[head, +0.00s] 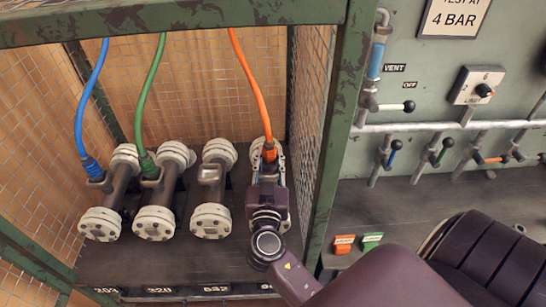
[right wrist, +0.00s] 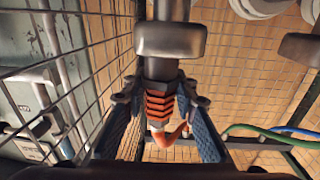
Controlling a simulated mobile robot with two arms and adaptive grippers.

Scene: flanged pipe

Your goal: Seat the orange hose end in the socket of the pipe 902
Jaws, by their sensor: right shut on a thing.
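The orange hose end (head: 269,154) is at the rightmost pipe (head: 284,224) in the cage, its hose rising from it. That pipe's label is mostly hidden by my arm. My right gripper (head: 268,172) lies over this pipe and hides its middle and socket in the head view. In the right wrist view, the orange ribbed hose end (right wrist: 160,106) is between the blue-padded fingers of the gripper (right wrist: 162,100). A dark collar on it meets a grey metal block (right wrist: 170,40). I cannot tell how deep it sits. My left gripper is out of view.
A blue hose (head: 92,100) and a green hose (head: 150,90) go into the two left pipes. The pipe beside mine (head: 210,220) has no hose. A green cage post (head: 335,130) and mesh stand close right of my arm. Beyond is a valve panel (head: 430,90).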

